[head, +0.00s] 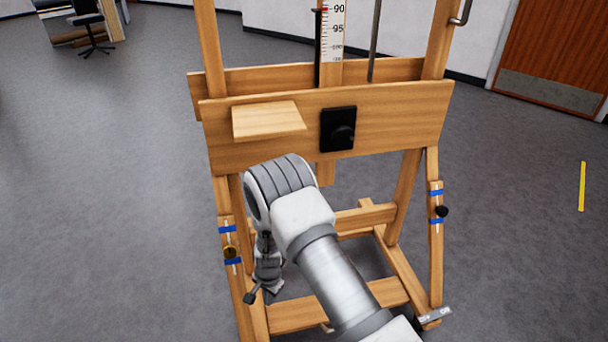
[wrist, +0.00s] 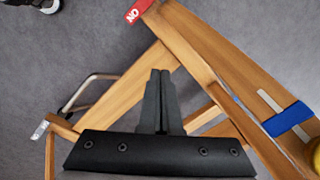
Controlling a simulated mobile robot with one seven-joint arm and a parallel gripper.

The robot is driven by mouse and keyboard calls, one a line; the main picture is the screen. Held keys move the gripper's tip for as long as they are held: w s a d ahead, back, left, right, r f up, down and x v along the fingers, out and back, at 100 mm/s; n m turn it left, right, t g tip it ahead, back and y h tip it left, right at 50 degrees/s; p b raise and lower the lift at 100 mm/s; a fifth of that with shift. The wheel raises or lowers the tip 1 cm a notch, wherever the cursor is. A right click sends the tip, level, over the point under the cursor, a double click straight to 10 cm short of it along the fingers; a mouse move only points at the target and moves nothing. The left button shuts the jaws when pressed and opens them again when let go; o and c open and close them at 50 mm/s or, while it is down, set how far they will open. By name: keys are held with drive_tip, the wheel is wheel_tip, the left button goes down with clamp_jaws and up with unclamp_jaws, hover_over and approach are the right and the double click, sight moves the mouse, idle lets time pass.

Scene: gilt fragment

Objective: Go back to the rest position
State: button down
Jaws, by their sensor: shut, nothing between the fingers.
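My gripper (wrist: 160,74) shows in the wrist view with its two dark fingers together and nothing between them. It points toward the wooden beams of the easel's lower frame; I cannot tell how close it is. In the head view my arm reaches in from the bottom, bends in front of the easel (head: 385,115), and its end hangs down beside the left leg. The fingertips are not clear there.
The easel leg has blue tape (wrist: 287,118) and a yellow knob (wrist: 315,155) close by. A red tag (wrist: 138,10) sits on a beam end. Grey floor is open at left.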

drive_tip(key=d+r+n+t, duration=0.1)
drive_tip(key=d+r, duration=0.3)
drive_tip(key=r, duration=0.8)
drive_tip(key=d+r+n+y, duration=0.1)
drive_tip(key=d+r, duration=0.2)
drive_tip(key=r, duration=0.8)
drive_tip(key=d+r+n+t, duration=0.1)
drive_tip(key=d+r, duration=0.3)
drive_tip(key=r, duration=0.8)
drive_tip(key=s+d+r+n+t+h, duration=0.1)
drive_tip(key=s+d+r, duration=0.4)
drive_tip(key=s, duration=0.2)
drive_tip(key=s+d+r+n+t, duration=0.1)
drive_tip(key=s+d+r+n, duration=0.1)
drive_tip(key=s+d+r, duration=0.4)
drive_tip(key=s+d+r+n+t+h, duration=0.1)
drive_tip(key=s+d+r, duration=0.3)
drive_tip(key=s, duration=0.5)
wheel_tip(320, 180, up, 24)
drive_tip(key=a+p, duration=0.1)
drive_tip(key=p, duration=2.3)
drive_tip(key=shift+w+a+f, duration=0.15)
drive_tip(key=shift+w, duration=0.15)
